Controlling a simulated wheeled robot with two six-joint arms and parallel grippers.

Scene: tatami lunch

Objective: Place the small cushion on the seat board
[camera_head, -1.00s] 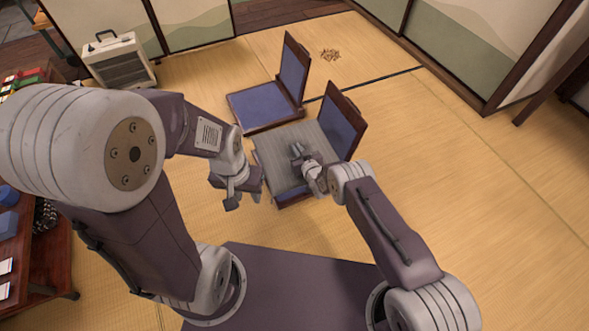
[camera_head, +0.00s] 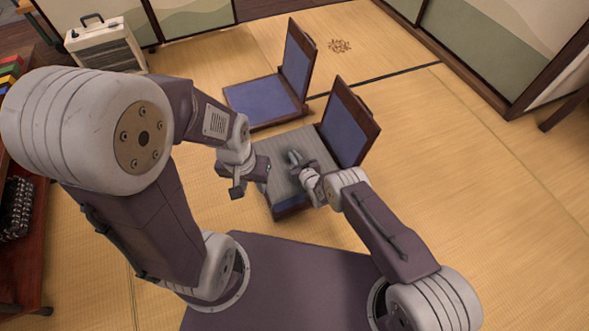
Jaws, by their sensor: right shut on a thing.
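The small cushion (camera_head: 278,153) is a flat, grey, striped square. It lies over the seat of the nearer legless chair. The seat board (camera_head: 292,208) of that chair is mostly hidden under it; a blue strip with a wooden edge shows at the front. My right gripper (camera_head: 294,160) is over the cushion and shut on it; the exact grip is hard to see. My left gripper (camera_head: 250,184) is at the cushion's left edge, its fingers apart and seemingly empty. I cannot tell whether it touches the cushion.
The nearer chair's upright backrest (camera_head: 349,122) stands right of the cushion. A second legless chair (camera_head: 264,99) is close behind. A cream box with a handle (camera_head: 105,43) stands at the back left, a wooden shelf (camera_head: 30,240) at the left. The tatami (camera_head: 480,200) on the right is clear.

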